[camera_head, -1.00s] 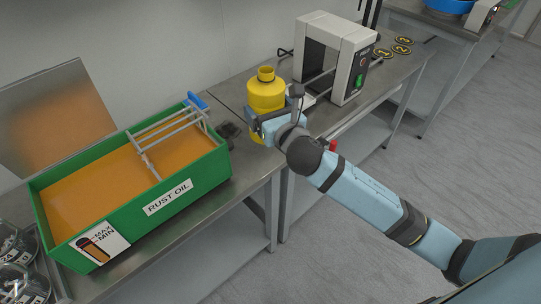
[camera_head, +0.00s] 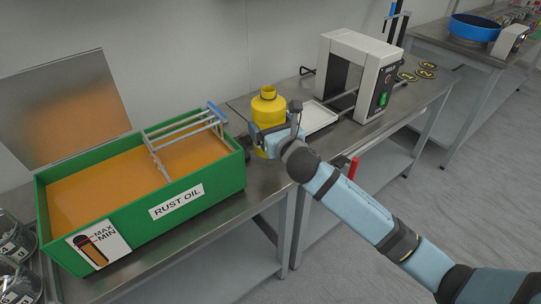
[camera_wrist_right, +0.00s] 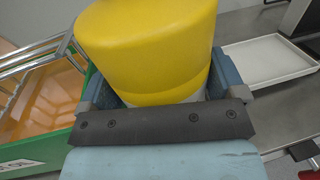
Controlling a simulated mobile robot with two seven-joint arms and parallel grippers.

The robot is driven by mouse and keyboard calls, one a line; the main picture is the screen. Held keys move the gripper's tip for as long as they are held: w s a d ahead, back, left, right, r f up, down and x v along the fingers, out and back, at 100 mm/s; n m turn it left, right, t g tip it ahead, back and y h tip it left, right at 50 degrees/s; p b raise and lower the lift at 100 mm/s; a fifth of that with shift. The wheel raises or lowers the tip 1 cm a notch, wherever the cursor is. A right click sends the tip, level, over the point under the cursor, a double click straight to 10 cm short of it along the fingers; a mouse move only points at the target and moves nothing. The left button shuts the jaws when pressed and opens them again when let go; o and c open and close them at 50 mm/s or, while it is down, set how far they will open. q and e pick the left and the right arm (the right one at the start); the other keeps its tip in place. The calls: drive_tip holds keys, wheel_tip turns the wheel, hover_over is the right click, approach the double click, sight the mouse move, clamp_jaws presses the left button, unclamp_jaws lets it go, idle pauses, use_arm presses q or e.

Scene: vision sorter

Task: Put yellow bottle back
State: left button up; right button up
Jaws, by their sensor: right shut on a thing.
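The yellow bottle (camera_head: 268,106) stands upright at the metal bench, just right of the green box, with its neck up. My right gripper (camera_head: 268,137) is shut around the bottle's lower body. In the right wrist view the yellow bottle (camera_wrist_right: 150,45) fills the top middle, between the two blue-grey fingers of my right gripper (camera_wrist_right: 155,92). Its base is hidden, so I cannot tell whether it touches the bench. My left gripper is not in view.
A green box (camera_head: 150,214) labelled RUST OIL holds orange liquid and a metal rack (camera_head: 185,135). A white tray (camera_head: 318,116) and a white frame-shaped machine (camera_head: 338,45) stand to the right. Numbered discs (camera_head: 417,73) lie beyond.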

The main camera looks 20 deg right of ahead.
wheel_tip(320, 180, down, 4)
drive_tip(key=shift+r+b, duration=0.2)
drive_tip(key=shift+b, duration=0.15)
wheel_tip(320, 180, down, 4)
drive_tip(key=shift+f+b, duration=0.25)
drive_tip(key=shift+b, duration=0.4)
drive_tip(key=shift+f, duration=0.3)
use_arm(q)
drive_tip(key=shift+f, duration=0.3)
use_arm(e)
drive_tip(key=shift+f, duration=0.1)
drive_tip(key=o, duration=1.2)
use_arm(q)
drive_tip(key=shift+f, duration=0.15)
